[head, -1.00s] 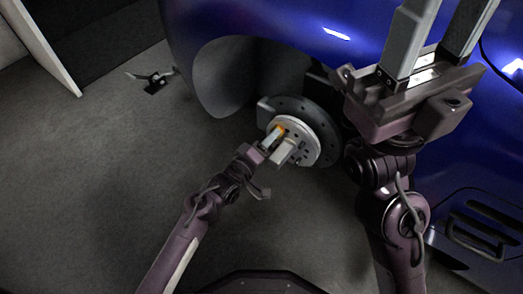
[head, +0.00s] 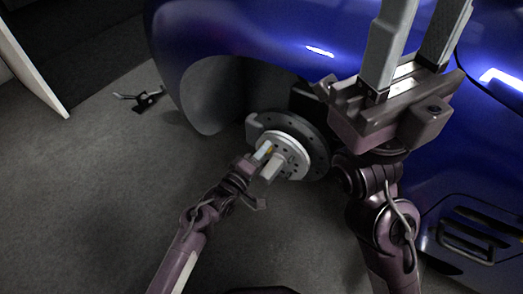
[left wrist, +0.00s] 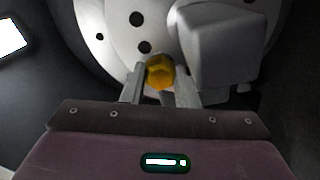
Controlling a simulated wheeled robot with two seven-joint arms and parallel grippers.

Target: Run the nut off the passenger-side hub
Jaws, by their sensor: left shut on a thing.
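The hub (head: 292,150) is a pale disc with dark holes, in front of a dark brake disc (head: 318,142) in the blue car's wheel arch. A yellow nut (left wrist: 160,72) sits against the hub face in the left wrist view; only a sliver shows in the head view. My left gripper (head: 264,153) is at the hub with its fingers on either side of the nut, shut on it; the fingers also show in the left wrist view (left wrist: 160,84). My right gripper (head: 418,35) is raised in front of the car, its two fingers apart with nothing between them.
A pale block (left wrist: 222,45) juts from the hub right beside my left fingers. The blue car body (head: 240,30) fills the top and right. A small dark stand-like object (head: 146,99) lies on the grey floor (head: 90,200), which is otherwise open at left.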

